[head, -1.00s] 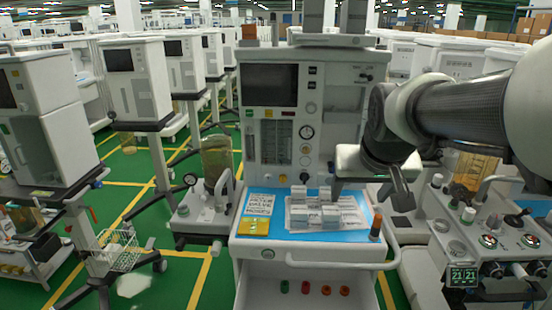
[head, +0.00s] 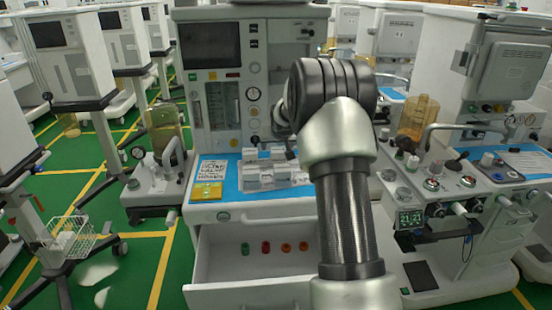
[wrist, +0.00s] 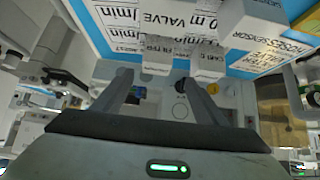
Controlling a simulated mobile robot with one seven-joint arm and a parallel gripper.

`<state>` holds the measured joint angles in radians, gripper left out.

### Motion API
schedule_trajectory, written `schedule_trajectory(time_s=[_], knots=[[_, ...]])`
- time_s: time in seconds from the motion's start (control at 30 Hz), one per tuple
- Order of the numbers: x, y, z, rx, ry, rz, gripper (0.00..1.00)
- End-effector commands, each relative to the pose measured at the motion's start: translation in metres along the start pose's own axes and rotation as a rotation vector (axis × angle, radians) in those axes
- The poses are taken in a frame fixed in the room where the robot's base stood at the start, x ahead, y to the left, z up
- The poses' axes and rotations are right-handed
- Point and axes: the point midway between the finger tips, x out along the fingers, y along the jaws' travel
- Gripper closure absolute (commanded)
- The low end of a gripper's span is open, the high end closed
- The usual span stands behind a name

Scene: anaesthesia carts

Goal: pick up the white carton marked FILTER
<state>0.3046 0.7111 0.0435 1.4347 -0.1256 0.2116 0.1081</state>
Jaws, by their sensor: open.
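Several white cartons (head: 268,176) stand close together on the blue mat of the machine's work surface. In the wrist view, a small white carton (wrist: 157,57) is at top centre, just beyond my fingertips. Its small lettering is too blurred to read surely as FILTER. Another small carton (wrist: 208,60) stands just right of it, and a larger carton (wrist: 252,22) marked with a sensor label is at upper right. My gripper (wrist: 158,80) is open and empty, its two fingers apart below the cartons in the picture. In the head view my arm hides the gripper and part of the mat.
A yellow pad (head: 207,191) and a printed sheet (head: 214,169) lie left of the cartons. The anaesthesia machine's screen column (head: 210,90) rises behind them. A second cart (head: 470,190) with a glass canister (head: 417,117) stands at right.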

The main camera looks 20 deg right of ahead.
Motion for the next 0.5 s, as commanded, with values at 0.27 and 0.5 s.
schedule_trajectory(time_s=[0.27,0.5], knots=[[0.055,0.0,0.001,0.001,-0.002,-0.001,0.34],[0.071,0.001,0.0,0.001,-0.001,0.0,0.34]])
